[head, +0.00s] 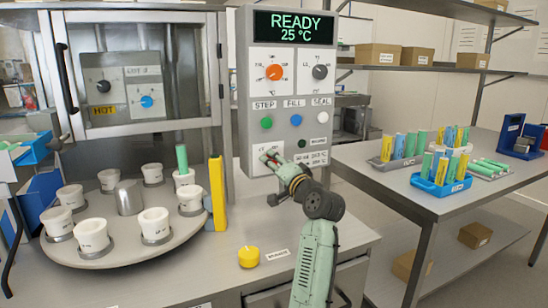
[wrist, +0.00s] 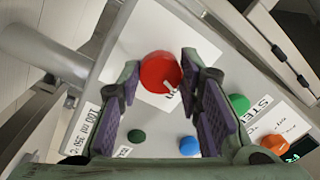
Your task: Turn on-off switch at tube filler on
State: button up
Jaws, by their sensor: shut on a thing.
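The tube filler's grey control panel (head: 292,90) stands in the middle of the head view. Its display (head: 294,27) reads READY, 25 °C. A red round knob (wrist: 160,70) with a white pointer mark shows in the wrist view, on a white plate. I take it to be the on-off switch; in the head view my gripper hides it. My gripper (head: 268,157) is at the panel's lower left. In the wrist view my gripper's purple-padded fingers (wrist: 160,82) are on either side of the red knob, shut on it.
Above are the green step button (head: 266,122), blue fill button (head: 296,120) and white seal button (head: 322,117). A round carousel (head: 120,245) with white cups is at left. A yellow pot (head: 249,257) stands in front. A side table (head: 440,205) with tube racks is at right.

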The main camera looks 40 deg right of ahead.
jog(key=shift+m+p, duration=0.8)
jog(key=shift+m, duration=0.5)
jog(key=o, duration=1.2)
jog(key=v, duration=1.2)
jog(key=shift+f, duration=0.1)
